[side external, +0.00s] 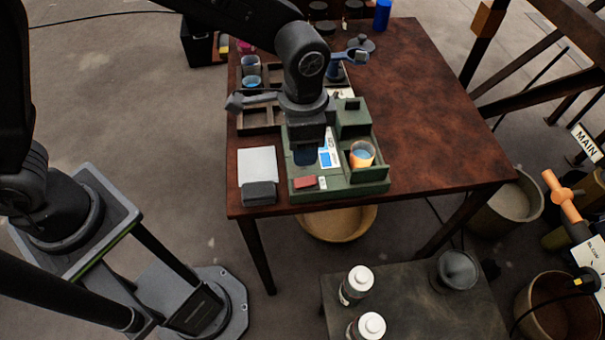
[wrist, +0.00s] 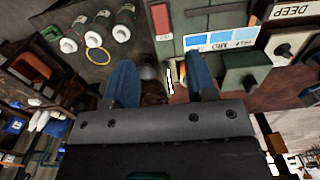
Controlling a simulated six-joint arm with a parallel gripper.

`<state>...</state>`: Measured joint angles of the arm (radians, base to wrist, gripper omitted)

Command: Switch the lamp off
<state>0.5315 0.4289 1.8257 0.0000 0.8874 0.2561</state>
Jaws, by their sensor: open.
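A green apparatus (side external: 340,188) stands at the near edge of the brown table. A cup with blue contents and an orange, lit-looking rim (side external: 362,154) sits in its right part; this may be where the lamp glows. A red block (side external: 305,182) and a small pale piece (side external: 322,183) are on its front; I cannot tell which is the lamp switch. The red block also shows in the wrist view (wrist: 160,18). My gripper (side external: 306,157) points down over the left part of the apparatus. In the wrist view its blue fingers (wrist: 161,82) are apart, with nothing seen held.
A white pad (side external: 257,163) and grey block (side external: 259,194) lie left of the apparatus. A wooden tray (side external: 259,116) and a blue-handled tool (side external: 345,57) are behind. The table's right side (side external: 430,110) is clear. White-capped bottles (side external: 358,280) stand on a lower bench.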

